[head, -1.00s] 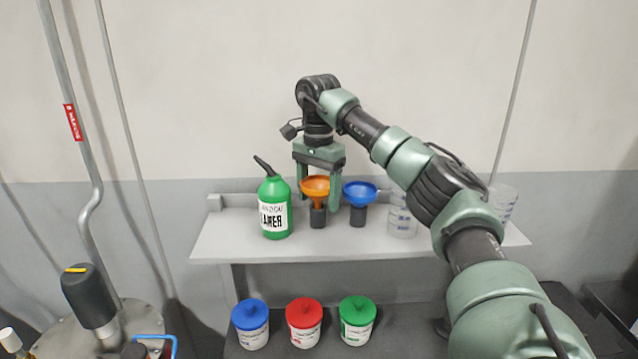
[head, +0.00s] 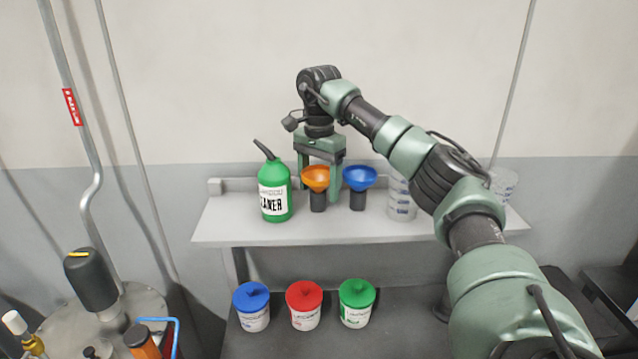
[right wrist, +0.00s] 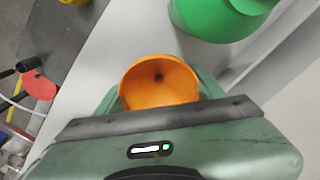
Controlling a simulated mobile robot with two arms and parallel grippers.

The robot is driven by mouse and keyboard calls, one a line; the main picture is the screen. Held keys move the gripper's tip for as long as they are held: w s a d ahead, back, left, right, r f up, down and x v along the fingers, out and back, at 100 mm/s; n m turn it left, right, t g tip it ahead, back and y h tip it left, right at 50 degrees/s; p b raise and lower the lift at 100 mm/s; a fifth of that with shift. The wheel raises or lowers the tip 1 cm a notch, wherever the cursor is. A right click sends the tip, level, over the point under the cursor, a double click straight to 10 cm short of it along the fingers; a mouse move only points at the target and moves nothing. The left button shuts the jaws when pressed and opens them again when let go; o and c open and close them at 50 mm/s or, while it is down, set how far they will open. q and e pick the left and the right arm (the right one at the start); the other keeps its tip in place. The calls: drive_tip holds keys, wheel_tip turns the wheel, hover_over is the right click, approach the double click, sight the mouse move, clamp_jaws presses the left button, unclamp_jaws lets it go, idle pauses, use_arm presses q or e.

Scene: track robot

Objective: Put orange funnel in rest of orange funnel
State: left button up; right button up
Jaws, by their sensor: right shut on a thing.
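The orange funnel (head: 316,175) is upright on the shelf, its lower part at the top of a small black holder (head: 318,201), the rest. My right gripper (head: 321,180) comes down from above and is shut on the orange funnel, with a finger at each side. In the right wrist view the funnel's cone (right wrist: 160,82) shows between the fingers, with its dark hole in the middle. The funnel's stem is hidden, so how deep it sits in the rest cannot be told. My left gripper is not in view.
A green bottle (head: 274,198) stands close left of the gripper. A blue funnel (head: 360,177) in its own black holder (head: 357,200) stands close right. Clear beakers (head: 401,200) stand farther right on the shelf (head: 320,232). Three lidded tubs stand below.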

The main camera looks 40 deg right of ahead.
drive_tip(key=o, duration=1.5)
wheel_tip(320, 180, up, 7)
drive_tip(key=shift+w+r, duration=0.1)
drive_tip(key=shift+r, duration=0.3)
drive_tip(key=shift+f, duration=0.1)
